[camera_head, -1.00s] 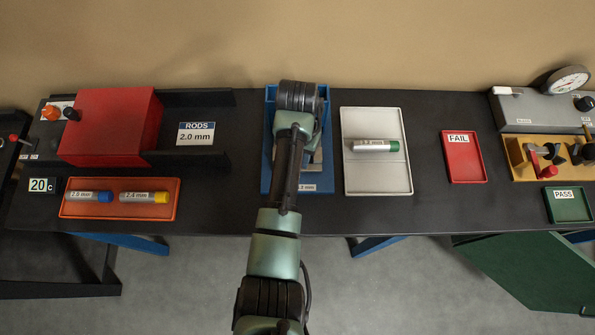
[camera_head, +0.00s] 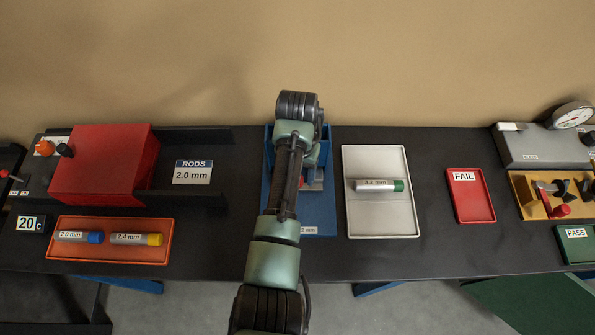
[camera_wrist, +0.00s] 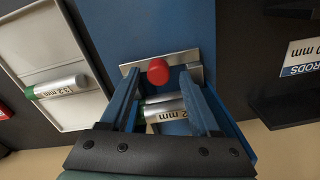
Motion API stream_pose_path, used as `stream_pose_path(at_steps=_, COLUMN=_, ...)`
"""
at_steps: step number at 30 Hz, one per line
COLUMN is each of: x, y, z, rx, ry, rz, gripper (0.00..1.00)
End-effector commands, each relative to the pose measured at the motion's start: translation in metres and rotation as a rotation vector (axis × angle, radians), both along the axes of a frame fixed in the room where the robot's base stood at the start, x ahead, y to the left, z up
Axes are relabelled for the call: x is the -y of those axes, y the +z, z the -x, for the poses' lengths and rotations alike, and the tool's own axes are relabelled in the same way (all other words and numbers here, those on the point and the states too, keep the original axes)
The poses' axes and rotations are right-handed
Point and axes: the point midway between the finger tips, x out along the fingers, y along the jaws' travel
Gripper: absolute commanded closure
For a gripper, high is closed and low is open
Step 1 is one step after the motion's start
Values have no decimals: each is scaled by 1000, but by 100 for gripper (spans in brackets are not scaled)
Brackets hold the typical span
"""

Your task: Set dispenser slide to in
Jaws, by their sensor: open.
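The blue dispenser (camera_head: 266,205) stands mid-table, mostly hidden by my arm in the head view. In the wrist view, its blue surface (camera_wrist: 150,25) carries a metal slide plate (camera_wrist: 190,57) with a round red knob (camera_wrist: 157,71). My gripper (camera_wrist: 159,80) is open, its fingers reaching toward the plate on either side of the knob. I cannot tell whether they touch it. Silver tubes with an "mm" label (camera_wrist: 165,114) lie behind the plate, between the fingers in the picture. The head view hides my fingertips.
Right of the dispenser is a pale tray (camera_head: 380,222) with a green-capped tube (camera_head: 375,185). A red FAIL tray (camera_head: 470,205) lies farther right. Left are a red box (camera_head: 105,165), a RODS sign (camera_head: 192,172) and an orange tray (camera_head: 110,256) with two tubes.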

Motion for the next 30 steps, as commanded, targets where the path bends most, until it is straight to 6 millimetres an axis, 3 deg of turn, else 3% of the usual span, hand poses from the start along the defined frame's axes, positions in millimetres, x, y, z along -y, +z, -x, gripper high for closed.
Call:
stream_pose_path(at_steps=8, x=0, y=11, z=0, rx=0, ry=-1, rz=1, gripper=37)
stream_pose_path(at_steps=14, x=0, y=52, z=-1, rx=6, ry=-2, rz=1, gripper=37)
stream_pose_path(at_steps=21, x=0, y=115, z=1, rx=0, ry=0, rz=-1, gripper=37)
stream_pose_path(at_steps=30, x=0, y=130, z=1, rx=-1, ry=0, rz=0, gripper=37)
